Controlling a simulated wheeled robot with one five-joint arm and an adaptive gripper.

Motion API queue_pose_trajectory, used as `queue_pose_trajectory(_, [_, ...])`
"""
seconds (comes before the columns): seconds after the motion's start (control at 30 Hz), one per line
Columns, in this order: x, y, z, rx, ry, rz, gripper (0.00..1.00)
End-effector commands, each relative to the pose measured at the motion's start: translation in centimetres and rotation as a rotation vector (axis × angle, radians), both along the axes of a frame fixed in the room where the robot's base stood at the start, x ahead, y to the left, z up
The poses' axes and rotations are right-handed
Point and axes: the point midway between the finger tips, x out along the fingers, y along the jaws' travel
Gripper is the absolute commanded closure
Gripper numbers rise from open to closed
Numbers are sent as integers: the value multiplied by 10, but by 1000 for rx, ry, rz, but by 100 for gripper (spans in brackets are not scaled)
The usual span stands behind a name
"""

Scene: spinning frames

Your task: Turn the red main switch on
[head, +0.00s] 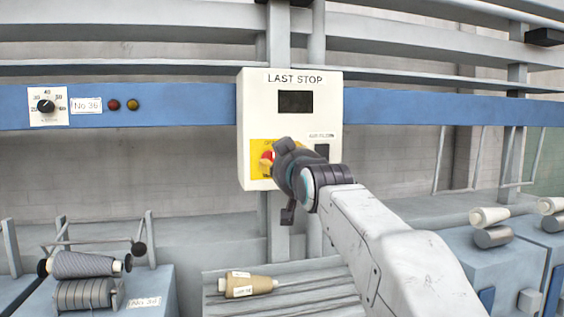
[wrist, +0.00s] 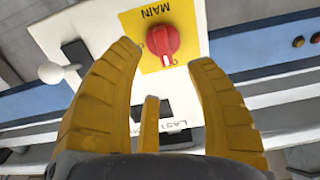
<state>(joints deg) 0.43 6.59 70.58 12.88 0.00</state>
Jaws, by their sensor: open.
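The red main switch (wrist: 163,41) is a rotary knob on a yellow plate (wrist: 185,14) marked MAIN, on the white LAST STOP box (head: 254,108). In the wrist view the knob shows upside down, beyond my fingertips. In the head view my arm covers much of the plate, and only a bit of the red knob (head: 267,157) shows left of my wrist. My gripper (wrist: 160,58) has its yellow fingers spread wide, with the knob between their tips in the picture. I cannot tell whether they touch it; nothing is held.
The box also carries a dark display (head: 295,102) and a dark switch (head: 322,151). A blue rail (head: 190,107) runs behind it, with a dial (head: 46,106) at the left. Below lie a tan yarn cone (head: 248,285) and a grey yarn cone (head: 88,264).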

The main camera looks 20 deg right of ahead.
Motion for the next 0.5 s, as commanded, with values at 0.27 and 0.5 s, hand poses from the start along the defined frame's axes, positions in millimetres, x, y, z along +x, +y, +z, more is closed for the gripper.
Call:
queue_pose_trajectory(0.27, [32, 0, 3, 0, 1, 0, 50])
queue_pose_trajectory(0.5, [58, 0, 2, 0, -1, 0, 50])
